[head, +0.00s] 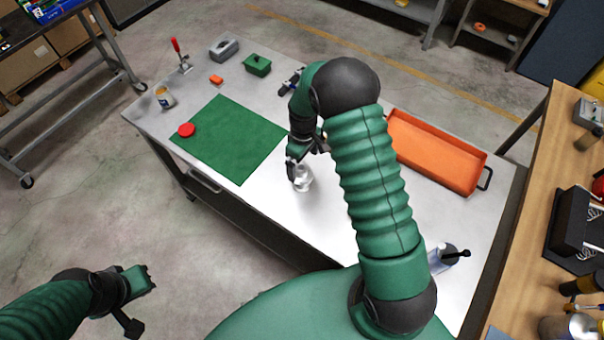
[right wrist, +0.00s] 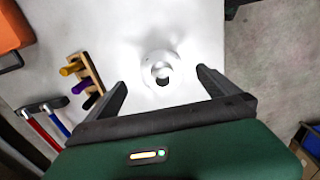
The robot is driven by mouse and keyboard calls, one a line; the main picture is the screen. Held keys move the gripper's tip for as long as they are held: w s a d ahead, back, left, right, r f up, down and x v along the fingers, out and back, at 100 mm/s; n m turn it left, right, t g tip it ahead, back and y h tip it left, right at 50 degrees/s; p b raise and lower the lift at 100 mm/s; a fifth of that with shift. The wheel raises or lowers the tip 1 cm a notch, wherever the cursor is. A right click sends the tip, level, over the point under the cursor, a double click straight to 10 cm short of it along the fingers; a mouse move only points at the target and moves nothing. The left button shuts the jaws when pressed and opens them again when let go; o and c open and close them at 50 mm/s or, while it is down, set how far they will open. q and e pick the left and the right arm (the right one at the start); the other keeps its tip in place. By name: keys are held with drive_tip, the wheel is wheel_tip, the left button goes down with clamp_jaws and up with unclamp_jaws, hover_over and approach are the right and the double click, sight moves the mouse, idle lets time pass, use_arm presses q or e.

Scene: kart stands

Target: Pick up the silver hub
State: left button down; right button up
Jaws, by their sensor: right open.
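The silver hub (head: 304,184) stands on the bare metal top of the workbench, right of the green mat. In the right wrist view the hub (right wrist: 161,66) is a round, shiny piece with a dark hole, on the bench just beyond the fingertips. My right gripper (head: 298,172) is open and empty, close over the hub; its two fingers (right wrist: 161,78) lie to either side of the hub in the picture, apart from it. My left gripper (head: 137,290) hangs away from the bench at lower left; its jaws are too unclear to read.
An orange tray (head: 436,152) lies at the right of the bench. A grey box (head: 223,48), a green box (head: 257,65) and a tin (head: 164,97) stand farther back. A wooden table (head: 540,180) stands to the right.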

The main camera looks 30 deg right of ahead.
sight(300, 169)
drive_tip(key=shift+w+d+f+p, duration=0.15)
drive_tip(key=shift+f+p, duration=0.25)
drive_tip(key=shift+f, duration=0.2)
drive_tip(key=shift+w+a+f+p, duration=0.15)
drive_tip(key=shift+f+p, duration=0.2)
drive_tip(key=shift+f, duration=0.2)
drive_tip(key=shift+a+f+p, duration=0.2)
drive_tip(key=shift+f, duration=0.4)
drive_tip(key=shift+a+f+p, duration=0.15)
drive_tip(key=shift+f, duration=0.4)
drive_tip(key=shift+a+f, duration=0.15)
drive_tip(key=shift+a, duration=0.1)
drive_tip(key=shift+d+f, duration=0.1)
drive_tip(key=shift+d, duration=0.45)
drive_tip(key=c, duration=1)
drive_tip(key=shift+c, duration=1.2)
drive_tip(key=shift+a, duration=0.15)
drive_tip(key=c, duration=0.5)
use_arm(q)
drive_tip(key=shift+w+a+r, duration=0.1)
drive_tip(key=shift+a+r, duration=0.15)
drive_tip(key=shift+r, duration=0.3)
drive_tip(key=shift+a+r, duration=0.25)
drive_tip(key=shift+r, duration=0.25)
use_arm(e)
drive_tip(key=shift+w+a, duration=0.1)
drive_tip(key=shift+a, duration=0.05)
drive_tip(key=shift+c, duration=0.4)
